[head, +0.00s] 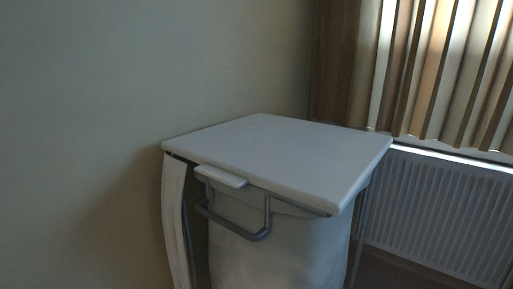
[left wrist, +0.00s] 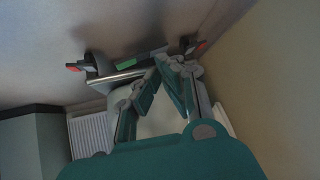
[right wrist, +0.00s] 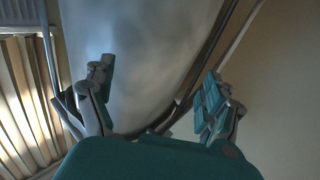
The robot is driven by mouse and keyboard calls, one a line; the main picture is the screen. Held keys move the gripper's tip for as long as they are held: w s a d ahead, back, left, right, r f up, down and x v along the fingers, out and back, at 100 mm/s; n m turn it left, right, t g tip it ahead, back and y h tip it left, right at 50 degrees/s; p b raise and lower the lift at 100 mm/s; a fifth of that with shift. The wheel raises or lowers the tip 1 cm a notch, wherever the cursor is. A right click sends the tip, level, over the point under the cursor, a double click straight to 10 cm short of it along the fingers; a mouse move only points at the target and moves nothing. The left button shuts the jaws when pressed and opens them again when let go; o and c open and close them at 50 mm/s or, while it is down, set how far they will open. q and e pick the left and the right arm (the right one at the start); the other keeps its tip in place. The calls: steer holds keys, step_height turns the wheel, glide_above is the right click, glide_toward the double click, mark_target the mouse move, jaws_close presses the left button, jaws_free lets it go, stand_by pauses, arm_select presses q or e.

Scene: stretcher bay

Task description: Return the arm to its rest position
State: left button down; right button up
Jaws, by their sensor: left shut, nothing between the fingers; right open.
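My left gripper (left wrist: 166,62) shows in the left wrist view, its teal and grey fingers brought together at the tips with nothing between them. My right gripper (right wrist: 160,70) shows in the right wrist view with its fingers wide apart and empty. A pale, smooth surface (right wrist: 150,35) lies beyond the right fingers; I cannot tell whether they touch it. Neither arm nor gripper shows in the head view.
A bin with a closed white lid (head: 280,150), white bag (head: 280,250) and grey handle (head: 240,235) stands near the wall. A radiator (head: 440,210) is under slatted blinds (head: 440,70). A dark fitting with red ends (left wrist: 125,75) shows beyond the left fingers.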

steer(key=s+d+f+g+h+p, duration=0.25)
steer(key=s+f+g+p, duration=0.35)
steer(key=f, duration=0.4)
arm_select(q)
steer(key=s+d+r+g+y+p, duration=0.1)
steer(key=s+r+g+p, duration=0.1)
steer(key=s, duration=0.7)
steer(key=s+d+r+n+g+y+p, duration=0.1)
steer(key=s+r+g+p, duration=0.1)
steer(key=s, duration=0.8)
steer(key=s+d+r+g+y+p, duration=0.1)
steer(key=s+g+p, duration=0.3)
steer(key=s, duration=0.5)
steer(key=shift+s+d+r+n+p, duration=0.3)
steer(key=shift+d+r+p, duration=0.25)
steer(key=shift+p, duration=0.55)
arm_select(e)
steer(key=s+d+f+g, duration=0.3)
steer(key=s, duration=0.7)
steer(key=s+d+f+g+h, duration=0.1)
steer(key=s+d+f+g, duration=0.2)
steer(key=s, duration=0.8)
steer(key=s+d+f+g+h, duration=0.1)
steer(key=s+d+f+g, duration=0.2)
steer(key=s, duration=0.7)
steer(key=shift+s+f+m+g, duration=0.4)
steer(key=shift+f+g, duration=0.3)
steer(key=shift+g, duration=0.1)
